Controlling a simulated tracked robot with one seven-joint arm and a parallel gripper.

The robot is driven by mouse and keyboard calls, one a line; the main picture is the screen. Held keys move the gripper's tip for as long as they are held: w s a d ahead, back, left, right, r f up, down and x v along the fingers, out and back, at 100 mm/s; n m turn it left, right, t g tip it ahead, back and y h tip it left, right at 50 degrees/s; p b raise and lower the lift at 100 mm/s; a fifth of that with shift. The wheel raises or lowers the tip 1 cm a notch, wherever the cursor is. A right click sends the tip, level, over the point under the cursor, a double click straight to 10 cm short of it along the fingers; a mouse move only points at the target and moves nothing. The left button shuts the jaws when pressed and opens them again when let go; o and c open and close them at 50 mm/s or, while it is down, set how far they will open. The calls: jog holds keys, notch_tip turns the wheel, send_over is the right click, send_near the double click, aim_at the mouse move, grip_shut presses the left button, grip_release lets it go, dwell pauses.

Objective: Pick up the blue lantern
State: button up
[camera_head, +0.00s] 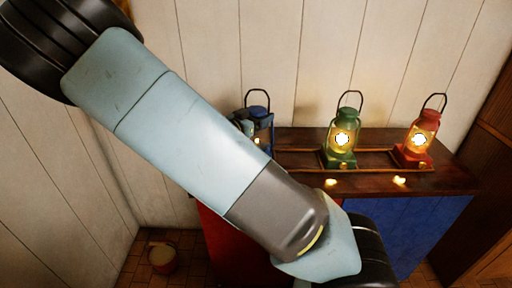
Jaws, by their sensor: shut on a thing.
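The blue lantern (264,122) is at the left end of the dark wooden counter, upright, with its dark loop handle raised. My pale blue arm crosses in front and hides its lower part, so I cannot tell whether its base touches the counter. A small part of my gripper (243,122) shows at the lantern's left side, against its body. The gripper is shut on the lantern; its fingertips are mostly hidden.
A lit green lantern (341,146) and a lit red lantern (418,143) stand to the right on the wooden counter (455,181), which has low rails. A plank wall rises behind. A red bucket (162,258) stands on the tiled floor at lower left.

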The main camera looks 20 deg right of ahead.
grip_shut()
jog(key=shift+r, duration=0.15)
dwell(0.4)
